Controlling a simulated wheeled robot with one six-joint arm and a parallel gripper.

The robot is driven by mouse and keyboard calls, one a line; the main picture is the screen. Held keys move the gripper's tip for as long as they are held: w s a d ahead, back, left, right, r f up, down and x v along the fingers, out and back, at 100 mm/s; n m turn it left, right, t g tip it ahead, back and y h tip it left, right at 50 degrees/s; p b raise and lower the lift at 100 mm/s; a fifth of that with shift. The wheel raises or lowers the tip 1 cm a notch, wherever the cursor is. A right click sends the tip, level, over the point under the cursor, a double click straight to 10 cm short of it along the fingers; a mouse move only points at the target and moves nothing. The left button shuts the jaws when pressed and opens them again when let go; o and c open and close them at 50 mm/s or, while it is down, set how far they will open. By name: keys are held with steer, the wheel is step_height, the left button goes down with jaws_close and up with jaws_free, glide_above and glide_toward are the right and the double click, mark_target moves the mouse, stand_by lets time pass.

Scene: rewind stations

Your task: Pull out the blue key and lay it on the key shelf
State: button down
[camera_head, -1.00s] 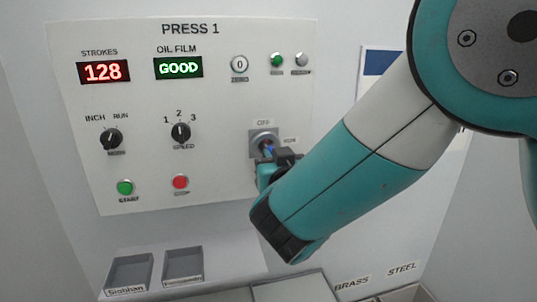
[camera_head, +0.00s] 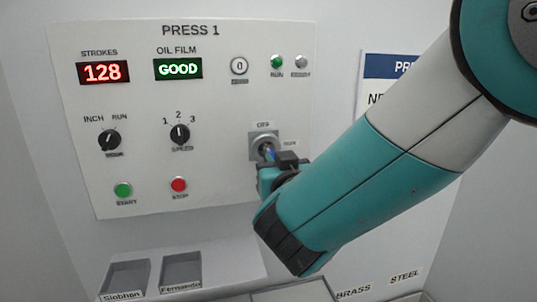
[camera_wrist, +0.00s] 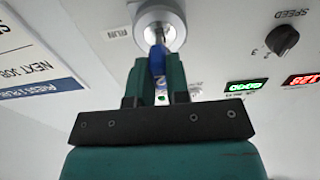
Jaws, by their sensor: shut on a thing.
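The blue key (camera_wrist: 157,62) is between the fingers of my gripper (camera_wrist: 156,80), which is shut on it. The key points at the round key switch (camera_wrist: 172,28) in the wrist view, and its shaft meets the switch's middle; how deep it sits I cannot tell. In the head view a bit of the blue key (camera_head: 271,154) shows at the switch plate (camera_head: 257,140), between the OFF and RUN labels. My gripper (camera_head: 270,172) is partly hidden by my arm there. The key shelf (camera_head: 225,272) below the panel holds two grey trays, labelled Siobhan (camera_head: 126,276) and Fernando (camera_head: 181,268).
The PRESS 1 panel (camera_head: 215,95) carries knobs, buttons and lit displays reading 128 and GOOD. A blue-headed notice (camera_head: 385,68) is on the wall to the right, partly behind my arm. Labels BRASS (camera_head: 353,291) and STEEL (camera_head: 404,276) are at lower right.

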steer(key=shift+b+v, duration=2.4)
steer(key=shift+v, duration=0.1)
steer(key=p+x, duration=0.5)
steer(key=shift+w, duration=0.25)
steer(key=shift+s, duration=0.15)
